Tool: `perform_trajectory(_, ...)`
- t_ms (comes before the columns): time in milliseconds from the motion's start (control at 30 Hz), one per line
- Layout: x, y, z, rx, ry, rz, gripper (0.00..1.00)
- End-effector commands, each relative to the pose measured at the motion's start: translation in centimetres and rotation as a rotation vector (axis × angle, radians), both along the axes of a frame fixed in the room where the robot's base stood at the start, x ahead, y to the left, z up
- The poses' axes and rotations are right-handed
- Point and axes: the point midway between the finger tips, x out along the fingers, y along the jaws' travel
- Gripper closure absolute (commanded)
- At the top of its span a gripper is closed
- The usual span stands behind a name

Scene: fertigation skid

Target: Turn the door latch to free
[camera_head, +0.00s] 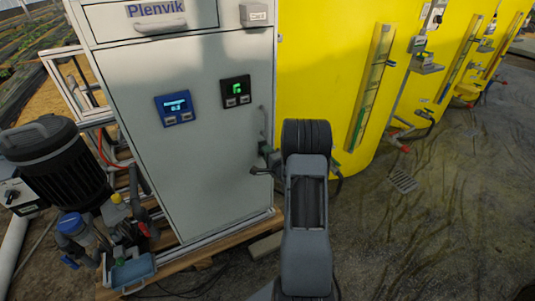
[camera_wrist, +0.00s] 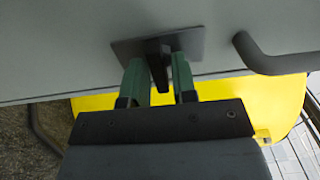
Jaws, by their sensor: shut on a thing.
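The door latch shows in the wrist view as a dark square plate (camera_wrist: 190,43) on the grey cabinet door, with a short black lever (camera_wrist: 157,58) standing out from it. My gripper (camera_wrist: 158,72) has its two green fingers on either side of this lever and is shut on it. In the head view the grey cabinet door (camera_head: 205,150) is closed, as far as I can see. My arm hides most of the latch and the gripper there; only dark parts show at the door's right edge.
A bent dark door handle (camera_wrist: 262,58) is close to the right of the latch in the wrist view. Yellow tanks (camera_head: 325,70) stand to the right of the cabinet. A black pump motor (camera_head: 55,160) stands at left. Open ground (camera_head: 440,240) lies at right.

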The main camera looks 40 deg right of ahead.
Motion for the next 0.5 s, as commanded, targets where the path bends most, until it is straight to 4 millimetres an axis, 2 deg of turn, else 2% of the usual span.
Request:
perform_trajectory(33, -0.01, -0.03, -0.01, 0.002, 0.000, -0.001, 0.98)
perform_trajectory(67, -0.01, -0.03, -0.01, 0.002, 0.000, -0.001, 0.72)
perform_trajectory(167, -0.01, -0.02, -0.01, 0.001, 0.000, -0.001, 0.62)
perform_trajectory(500, -0.64, 0.06, 0.04, 0.000, 0.001, -0.001, 0.62)
